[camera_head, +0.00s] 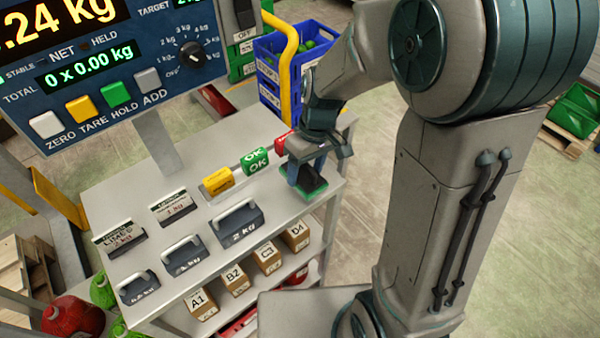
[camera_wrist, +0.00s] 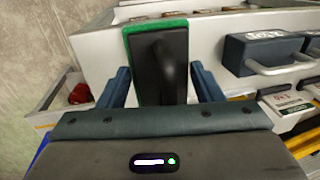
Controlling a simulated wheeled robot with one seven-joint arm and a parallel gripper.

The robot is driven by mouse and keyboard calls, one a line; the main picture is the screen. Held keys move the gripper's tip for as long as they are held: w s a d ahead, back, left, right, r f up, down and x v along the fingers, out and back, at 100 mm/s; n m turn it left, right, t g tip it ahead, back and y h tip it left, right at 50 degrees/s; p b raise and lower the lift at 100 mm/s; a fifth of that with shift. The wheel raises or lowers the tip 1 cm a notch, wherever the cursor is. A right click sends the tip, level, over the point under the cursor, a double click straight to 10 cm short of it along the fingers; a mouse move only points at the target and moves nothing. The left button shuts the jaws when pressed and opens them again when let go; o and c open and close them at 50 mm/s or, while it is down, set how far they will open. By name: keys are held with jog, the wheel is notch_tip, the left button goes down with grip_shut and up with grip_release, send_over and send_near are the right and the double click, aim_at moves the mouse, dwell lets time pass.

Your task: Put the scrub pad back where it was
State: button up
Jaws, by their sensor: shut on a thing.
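The scrub pad (camera_wrist: 159,65) has a black handle block and a green scrubbing layer; its edge shows in the wrist view between my fingers. In the head view the pad's green base (camera_head: 314,190) shows at the right front corner of the grey table top (camera_head: 150,235). My gripper (camera_head: 307,170) points down there and is shut on the pad; it also shows in the wrist view (camera_wrist: 160,88). Whether the base touches the table top is hard to tell.
Blue weights with handles, such as the 2 kg one (camera_head: 238,222), stand left of the pad. A yellow block (camera_head: 218,181), a green OK block (camera_head: 255,160) and a red block (camera_head: 284,143) stand behind. Labelled boxes (camera_head: 268,256) sit on the shelf below.

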aim_at(301, 177)
jog(key=shift+w+a+f, duration=0.55)
jog(key=shift+w+f, duration=0.1)
jog(key=shift+w, duration=0.2)
jog(key=shift+f+p, duration=0.35)
jog(key=shift+f, duration=1.6)
jog(key=shift+f, duration=0.1)
jog(key=o, duration=1)
jog(key=shift+c, duration=0.2)
